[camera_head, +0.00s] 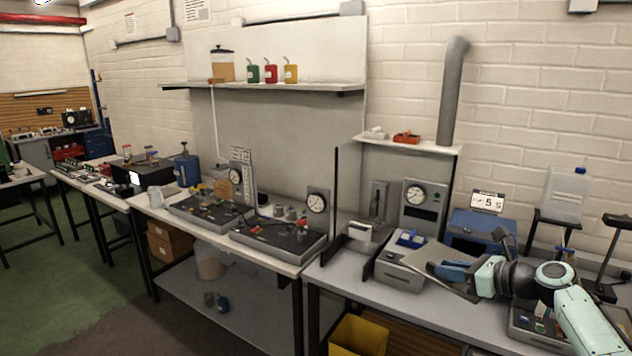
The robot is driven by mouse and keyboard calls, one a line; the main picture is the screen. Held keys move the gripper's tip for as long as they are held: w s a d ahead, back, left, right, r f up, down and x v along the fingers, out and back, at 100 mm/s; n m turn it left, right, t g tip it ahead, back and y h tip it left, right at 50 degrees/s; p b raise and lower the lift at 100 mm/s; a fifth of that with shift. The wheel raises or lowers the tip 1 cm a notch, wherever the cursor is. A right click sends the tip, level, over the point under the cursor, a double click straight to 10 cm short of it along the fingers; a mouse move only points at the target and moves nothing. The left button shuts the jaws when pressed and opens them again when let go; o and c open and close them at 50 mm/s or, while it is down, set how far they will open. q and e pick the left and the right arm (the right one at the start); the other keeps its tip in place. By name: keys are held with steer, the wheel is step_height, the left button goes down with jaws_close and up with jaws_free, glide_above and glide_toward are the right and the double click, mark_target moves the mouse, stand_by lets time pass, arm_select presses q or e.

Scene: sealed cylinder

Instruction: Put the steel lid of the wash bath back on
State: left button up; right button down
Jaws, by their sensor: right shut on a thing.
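My right arm comes in from the right. Its gripper (441,269) has blue fingers and is shut on a flat grey plate, the steel lid (428,255). The lid is held tilted, with its left edge by the right side of a grey box (398,276) that looks like the wash bath. Blue shows at the top of this box. The lid hides part of the box's right side, and I cannot tell whether the two touch. My left gripper is not in view.
A blue box (478,234) with a number sign (487,202) stands behind the lid. A dial gauge panel (418,205) stands behind the grey box. A yellow bin (360,335) is below the bench. Bare bench top (345,275) shows left of the grey box.

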steer(key=w+a+f+m+t+h, duration=0.1)
steer(key=w+f+m+h, duration=0.1)
steer(key=f, duration=0.5)
steer(key=w+a+f+m+t+h, duration=0.1)
steer(key=w+f, duration=0.2)
steer(key=f, duration=0.3)
steer(key=s+a+f+m+t+h, duration=0.1)
steer(key=s+a+f+m+h, duration=0.15)
steer(key=f, duration=0.55)
steer(key=s+a+f+m+h, duration=0.1)
steer(key=a+f+h, duration=0.15)
steer(key=f, duration=0.45)
steer(key=s+a+f, duration=0.2)
steer(key=s, duration=0.4)
steer(key=s+a+f+m+h, duration=0.1)
steer(key=s+a+f, duration=0.1)
steer(key=s, duration=0.4)
steer(key=shift+s+a+f, duration=0.2)
steer(key=shift+a+f, duration=0.1)
steer(key=shift+a, duration=0.4)
